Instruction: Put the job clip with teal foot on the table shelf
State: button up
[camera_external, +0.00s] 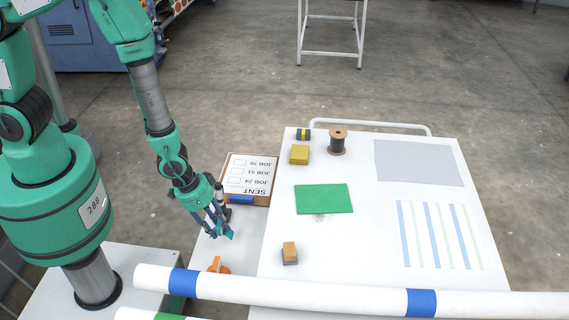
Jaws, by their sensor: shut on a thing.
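My gripper (217,227) is at the lower left of the table, with its fingers pointing down. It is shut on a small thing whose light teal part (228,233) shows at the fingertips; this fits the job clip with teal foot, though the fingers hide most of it. The gripper is over a white, narrow surface (245,246) along the table's left side, which looks like the table shelf. I cannot tell whether the clip touches it.
A board marked SENT (249,178) with a blue clip (241,199) lies just behind my gripper. An orange item (217,265) is in front. Long white rolls (330,294) cross the foreground. The tabletop holds a green pad (323,198), a small block (290,252) and a spool (338,142).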

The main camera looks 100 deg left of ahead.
aim_at(222, 233)
jog(key=shift+w, duration=0.1)
jog(key=shift+w+f, duration=0.1)
jog(key=shift+w, duration=0.25)
jog(key=shift+w+f, duration=0.2)
jog(key=shift+f, duration=0.1)
jog(key=shift+f+b, duration=0.75)
jog(key=shift+f, duration=0.7)
jog(key=o, duration=0.9)
jog(key=shift+f, duration=0.1)
jog(key=shift+o, duration=0.2)
jog(key=a+p+v, duration=0.1)
jog(key=p+v, duration=0.2)
jog(key=v, duration=0.9)
jog(key=shift+d+p, duration=0.4)
jog(key=shift+d, duration=0.05)
